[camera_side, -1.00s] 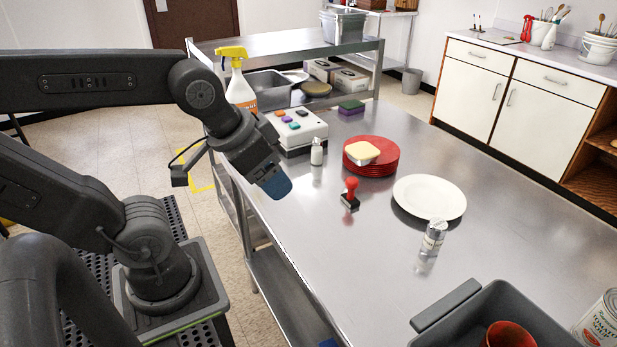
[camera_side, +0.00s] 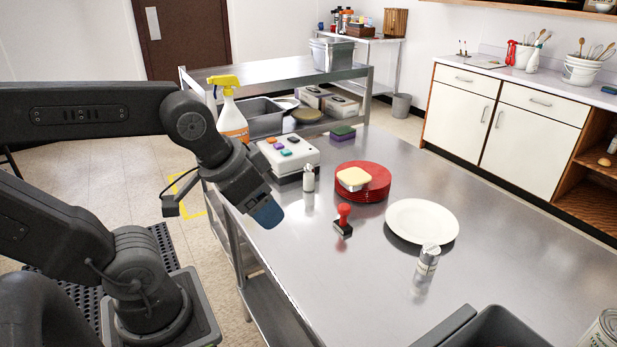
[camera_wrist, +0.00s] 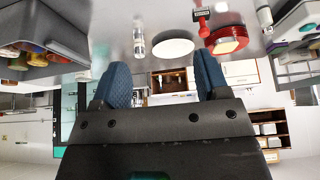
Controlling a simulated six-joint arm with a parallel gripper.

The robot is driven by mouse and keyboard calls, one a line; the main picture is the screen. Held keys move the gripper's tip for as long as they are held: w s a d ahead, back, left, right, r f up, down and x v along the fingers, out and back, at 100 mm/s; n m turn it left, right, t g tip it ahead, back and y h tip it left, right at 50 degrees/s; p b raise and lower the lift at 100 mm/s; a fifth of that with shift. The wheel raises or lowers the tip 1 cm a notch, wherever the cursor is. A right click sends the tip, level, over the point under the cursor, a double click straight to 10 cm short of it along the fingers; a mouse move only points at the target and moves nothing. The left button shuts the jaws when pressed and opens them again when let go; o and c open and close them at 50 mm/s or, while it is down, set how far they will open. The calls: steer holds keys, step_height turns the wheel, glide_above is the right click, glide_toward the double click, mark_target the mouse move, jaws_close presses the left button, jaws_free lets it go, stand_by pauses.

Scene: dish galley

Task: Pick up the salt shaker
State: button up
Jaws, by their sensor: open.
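A small clear shaker (camera_side: 427,262) with a pale label and metal-looking cap stands upright on the steel table, in front of the white plate. It also shows in the wrist view (camera_wrist: 139,40), which looks upside down. A second small white shaker-like bottle (camera_side: 309,179) stands beside the button box; it shows near the right of the wrist view (camera_wrist: 264,15). I cannot read which one holds salt. My gripper (camera_side: 268,213) is above the table's left edge, left of both and touching neither. In the wrist view its blue fingers (camera_wrist: 162,80) are apart, with nothing between them.
A red stamp (camera_side: 343,218) stands between the bottles. Behind are the white plate (camera_side: 445,232), red plates (camera_side: 374,193) under a yellow-topped item, and the button box (camera_side: 309,155). A spray bottle (camera_side: 231,119) stands behind my arm. A grey tub (camera_side: 449,325) is front right.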

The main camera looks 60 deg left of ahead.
steer(key=n+g+y, duration=0.1)
steer(key=n+y, duration=0.1)
steer(key=n, duration=0.2)
glide_above(307, 166)
steer(key=s, duration=0.4)
step_height(307, 166, down, 7)
steer(key=x, duration=0.4)
steer(key=d+x, duration=0.1)
steer(key=x, duration=0.1)
steer(key=shift+f, duration=0.5)
steer(key=shift+d+x, duration=0.15)
steer(key=shift+x, duration=1.35)
steer(key=shift+d+x, duration=0.15)
steer(key=shift+x, duration=1.3)
steer(key=shift+w, duration=0.15)
steer(key=c, duration=1)
